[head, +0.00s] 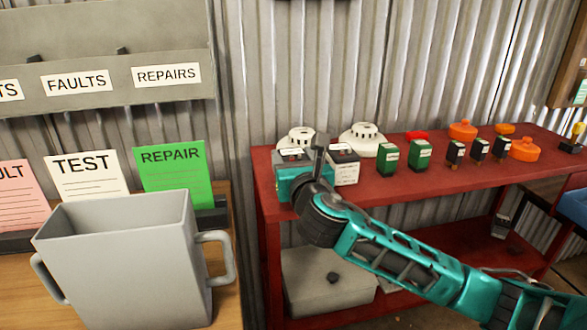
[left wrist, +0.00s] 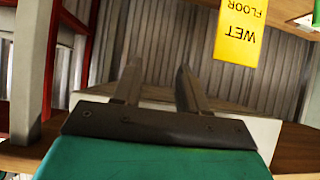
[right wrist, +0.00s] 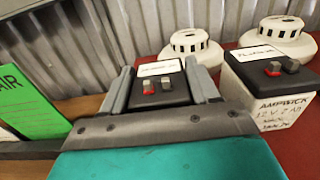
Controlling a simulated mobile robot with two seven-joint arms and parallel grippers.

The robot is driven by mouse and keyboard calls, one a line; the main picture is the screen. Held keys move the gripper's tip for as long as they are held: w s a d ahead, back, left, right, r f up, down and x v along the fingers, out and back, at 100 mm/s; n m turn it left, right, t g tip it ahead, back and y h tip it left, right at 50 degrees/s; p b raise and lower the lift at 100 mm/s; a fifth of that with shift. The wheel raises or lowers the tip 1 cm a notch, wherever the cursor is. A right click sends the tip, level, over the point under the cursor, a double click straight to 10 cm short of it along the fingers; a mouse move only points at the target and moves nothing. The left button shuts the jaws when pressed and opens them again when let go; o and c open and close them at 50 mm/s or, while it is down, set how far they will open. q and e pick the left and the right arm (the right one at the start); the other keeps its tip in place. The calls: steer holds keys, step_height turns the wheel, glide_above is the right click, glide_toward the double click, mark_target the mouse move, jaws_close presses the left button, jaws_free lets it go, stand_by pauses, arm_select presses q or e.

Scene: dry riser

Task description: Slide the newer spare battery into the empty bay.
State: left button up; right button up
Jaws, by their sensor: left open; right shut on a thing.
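My right gripper (head: 305,160) is at the left end of the red shelf, shut on a battery (right wrist: 158,88). The right wrist view shows this battery's black top, red and grey terminals and white label between the fingers; the label is too small to read. A second battery (head: 345,168), white with a black top and dated label, stands just right of it; it also shows in the right wrist view (right wrist: 268,95). I cannot tell which is newer. My left gripper (left wrist: 157,78) is open and empty, outside the head view. No empty bay is clearly visible.
White round detectors (head: 364,138) stand behind the batteries. Green boxes (head: 420,155), small black blocks and orange items line the red shelf (head: 400,188) to the right. A grey bin (head: 120,250) and a green REPAIR card (head: 172,175) stand left. A grey box (head: 325,285) sits below.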

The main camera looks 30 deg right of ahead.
jaws_close()
steer(key=shift+r, duration=0.6)
arm_select(q)
steer(key=shift+s+a+r+y+p, duration=0.25)
steer(key=shift+a+r+p, duration=0.35)
steer(key=shift+p, duration=0.85)
steer(key=shift+s+a+r+y+p, duration=0.15)
steer(key=shift+s+a+r+p, duration=0.15)
steer(key=shift+r+p, duration=0.85)
arm_select(e)
step_height(320, 180, up, 19)
arm_select(q)
steer(key=shift+s+f, duration=0.1)
steer(key=shift+f, duration=0.15)
